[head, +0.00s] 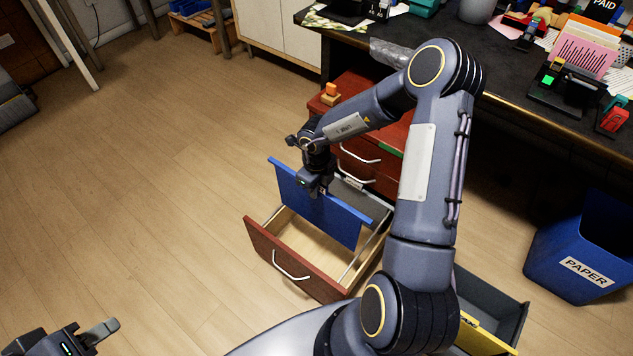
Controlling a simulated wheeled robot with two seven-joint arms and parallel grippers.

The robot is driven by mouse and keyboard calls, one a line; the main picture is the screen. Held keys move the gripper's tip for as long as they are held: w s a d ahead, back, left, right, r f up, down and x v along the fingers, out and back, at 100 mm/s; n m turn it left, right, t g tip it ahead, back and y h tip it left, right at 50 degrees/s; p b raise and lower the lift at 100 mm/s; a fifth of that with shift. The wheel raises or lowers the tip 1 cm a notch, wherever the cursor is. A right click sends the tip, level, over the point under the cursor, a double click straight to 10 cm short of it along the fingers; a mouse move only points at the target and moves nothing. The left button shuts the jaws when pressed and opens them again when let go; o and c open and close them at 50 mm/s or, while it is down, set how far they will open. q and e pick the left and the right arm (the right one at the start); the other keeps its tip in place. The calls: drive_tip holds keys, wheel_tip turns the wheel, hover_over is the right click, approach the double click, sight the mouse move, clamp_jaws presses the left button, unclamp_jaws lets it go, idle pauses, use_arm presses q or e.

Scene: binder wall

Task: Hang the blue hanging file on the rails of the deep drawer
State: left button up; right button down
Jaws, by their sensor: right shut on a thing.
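The blue hanging file (310,206) is held upright across the open deep drawer (270,248), its ends near the two side rails. I cannot tell whether its hooks touch the rails. My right gripper (318,190) is shut on the file's top edge near its middle. The drawer has a reddish-brown front with a white handle (291,268), and its wooden floor shows in front of the file. A grey file (361,198) is behind the blue one. My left gripper (103,333) is at the bottom left, away from the drawer; its jaw opening is not clear.
The red cabinet (352,92) stands behind the drawer under a dark desk (470,75) full of stationery. A blue paper bin (580,250) is at the right. A grey and yellow box (492,310) sits right of the drawer. The floor at left is clear.

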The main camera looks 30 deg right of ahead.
drive_tip(key=shift+f, duration=0.25)
idle(0.4)
drive_tip(key=shift+p, duration=0.6)
drive_tip(key=shift+p, duration=0.65)
drive_tip(key=shift+f, duration=0.1)
drive_tip(key=shift+f, duration=0.15)
drive_tip(key=shift+f, duration=1.7)
